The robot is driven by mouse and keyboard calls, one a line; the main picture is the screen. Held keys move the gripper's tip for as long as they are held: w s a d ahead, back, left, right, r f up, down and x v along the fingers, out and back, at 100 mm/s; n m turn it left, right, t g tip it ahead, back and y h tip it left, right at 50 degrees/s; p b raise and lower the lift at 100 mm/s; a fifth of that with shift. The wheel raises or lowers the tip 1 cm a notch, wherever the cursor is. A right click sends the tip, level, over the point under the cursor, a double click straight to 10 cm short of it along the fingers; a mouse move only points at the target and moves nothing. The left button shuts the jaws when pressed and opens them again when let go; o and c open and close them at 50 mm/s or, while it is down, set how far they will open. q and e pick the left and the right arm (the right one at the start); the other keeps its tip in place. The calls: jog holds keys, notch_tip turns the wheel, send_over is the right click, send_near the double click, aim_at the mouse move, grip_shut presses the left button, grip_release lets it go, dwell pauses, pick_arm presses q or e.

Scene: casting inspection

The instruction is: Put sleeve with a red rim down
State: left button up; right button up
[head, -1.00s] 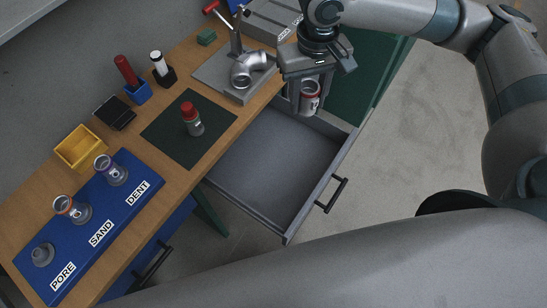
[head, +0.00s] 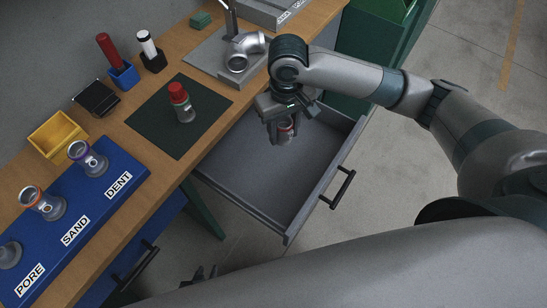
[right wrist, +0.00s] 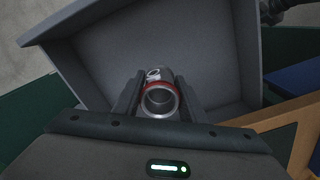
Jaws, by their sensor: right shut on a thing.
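The sleeve with a red rim (head: 287,131) is a small grey metal tube with a white label. My right gripper (head: 283,127) is shut on it and holds it over the open drawer (head: 238,190). In the right wrist view the sleeve (right wrist: 160,98) sits between the two fingers (right wrist: 160,100), its red-rimmed open end towards the camera, with the drawer's grey floor behind it. Its height above that floor is hard to tell. Dark tips of my left gripper (head: 203,275) show low in the head view, too small to judge.
A blue board (head: 140,180) marked PORE, SAND and DENT carries several grey castings. A pipe elbow (head: 243,52) rests on a grey plate. The drawer's visible floor looks empty; its walls stand around it.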

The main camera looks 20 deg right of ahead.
jog(key=shift+f, duration=0.15)
jog(key=shift+f, duration=0.1)
send_over(282, 159)
jog(key=shift+f, duration=3.05)
jog(key=shift+f, duration=1.85)
jog(key=shift+f, duration=0.1)
jog(key=o, duration=1.2)
jog(key=shift+c, duration=0.2)
